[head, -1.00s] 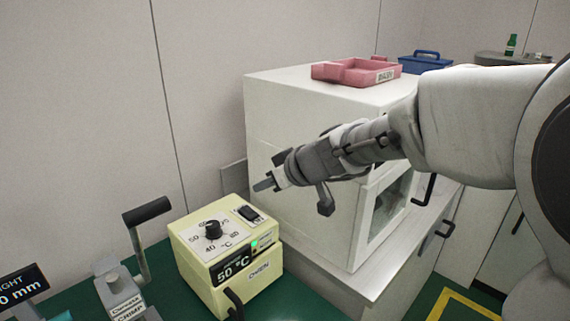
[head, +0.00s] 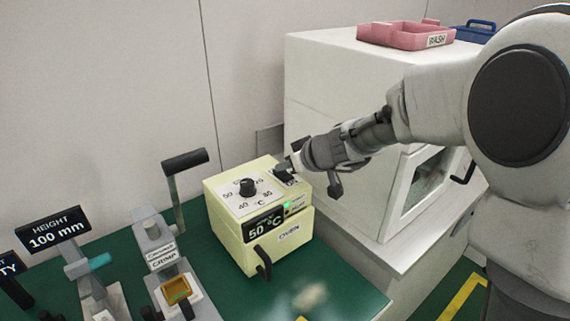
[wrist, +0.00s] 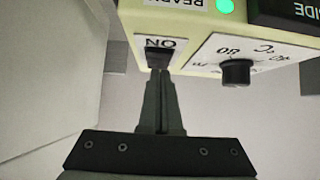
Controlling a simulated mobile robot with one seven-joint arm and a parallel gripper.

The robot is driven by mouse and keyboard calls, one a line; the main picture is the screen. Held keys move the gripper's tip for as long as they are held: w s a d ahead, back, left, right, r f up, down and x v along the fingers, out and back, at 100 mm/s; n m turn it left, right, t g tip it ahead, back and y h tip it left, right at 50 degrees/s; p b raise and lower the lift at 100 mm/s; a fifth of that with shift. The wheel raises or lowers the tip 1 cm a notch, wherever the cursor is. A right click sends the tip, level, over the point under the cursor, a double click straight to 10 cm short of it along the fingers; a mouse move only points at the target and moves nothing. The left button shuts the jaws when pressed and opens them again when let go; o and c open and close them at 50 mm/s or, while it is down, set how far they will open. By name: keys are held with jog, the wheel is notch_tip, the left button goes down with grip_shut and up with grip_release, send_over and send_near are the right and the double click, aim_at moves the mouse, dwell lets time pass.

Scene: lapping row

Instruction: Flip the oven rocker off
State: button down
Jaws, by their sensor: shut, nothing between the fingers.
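The oven (head: 235,228) is a small cream box on the green bench, with a black dial (head: 248,187), a display reading 50 °C and a lit green lamp (head: 287,206). Its dark rocker (wrist: 158,56) shows in the wrist view beside an "ON" label. My gripper (wrist: 160,78) is shut and empty, its fingertips at the rocker's edge, touching or very close. In the head view my gripper (head: 285,168) is at the oven's top right corner and largely hides the rocker. The rocker's tilt is unclear.
A crimp press (head: 165,255) with a raised lever and a height display (head: 60,232) stand left of the oven. A large white cabinet (head: 340,110) stands to its right, with a pink tray (head: 405,36) on top. The bench in front of the oven is mostly clear.

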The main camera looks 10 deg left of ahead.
jog(key=shift+a+r+p, duration=0.1)
jog(key=shift+r+p, duration=0.05)
jog(key=shift+p, duration=0.65)
jog(key=shift+f+h, duration=0.3)
jog(key=shift+f, duration=0.05)
jog(key=shift+w+a, duration=0.1)
jog(key=shift+w, duration=0.05)
jog(key=shift+w+a+r, duration=0.25)
jog(key=shift+w+a, duration=0.15)
jog(key=shift+a, duration=0.1)
jog(key=shift+r, duration=0.1)
